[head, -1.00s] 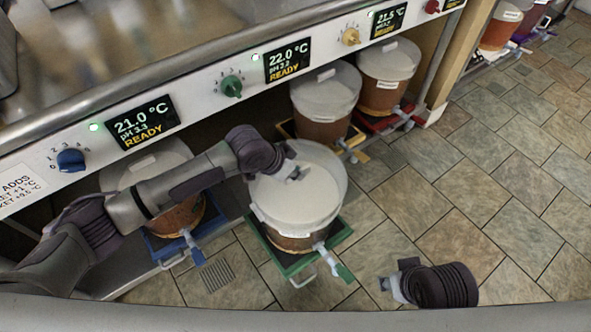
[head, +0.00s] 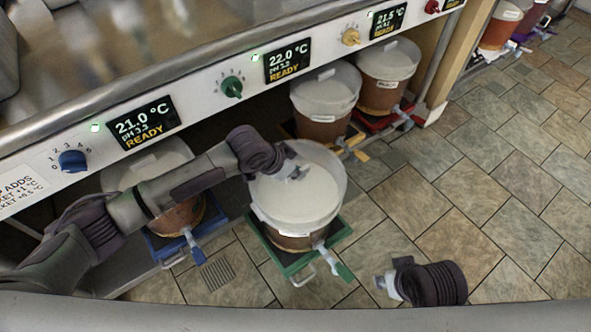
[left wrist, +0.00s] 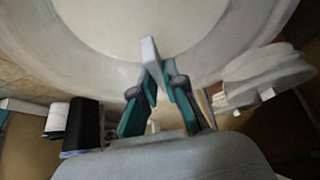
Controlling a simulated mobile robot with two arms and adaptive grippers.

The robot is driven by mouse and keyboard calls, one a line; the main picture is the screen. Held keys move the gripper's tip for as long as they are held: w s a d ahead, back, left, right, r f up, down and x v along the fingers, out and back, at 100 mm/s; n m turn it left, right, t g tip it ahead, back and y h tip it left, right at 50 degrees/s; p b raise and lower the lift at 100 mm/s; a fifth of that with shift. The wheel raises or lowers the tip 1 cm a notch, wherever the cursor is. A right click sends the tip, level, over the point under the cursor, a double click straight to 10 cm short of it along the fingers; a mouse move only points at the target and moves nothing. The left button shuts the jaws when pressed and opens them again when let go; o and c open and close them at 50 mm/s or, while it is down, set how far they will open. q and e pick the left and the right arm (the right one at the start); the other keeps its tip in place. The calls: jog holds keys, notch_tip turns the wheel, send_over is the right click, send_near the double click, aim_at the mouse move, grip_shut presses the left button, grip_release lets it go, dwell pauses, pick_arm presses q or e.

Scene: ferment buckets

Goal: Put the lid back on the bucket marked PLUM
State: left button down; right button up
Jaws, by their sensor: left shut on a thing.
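A bucket of amber liquid (head: 290,243) stands on a green wheeled tray, pulled out in front of the counter. Its label is too small to read, so I cannot confirm PLUM. A pale round lid (head: 290,205) is over its top; I cannot tell whether it is seated or slightly above the rim. My left gripper (head: 297,174) is at the far part of the lid, shut on its white handle, which shows between the fingertips in the left wrist view (left wrist: 150,50). My right gripper (head: 383,283) is low at the right, apart from the bucket; its opening is unclear.
A lidded bucket on a blue tray (head: 165,247) is partly behind my left arm. Lidded buckets on yellow (head: 357,154) and red (head: 405,122) trays stand under the counter (head: 200,110), which has knobs and displays. The tiled floor (head: 480,200) at right is clear.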

pick_arm(q)
jog(key=c, duration=0.7)
grip_release()
jog(key=shift+r, duration=0.1)
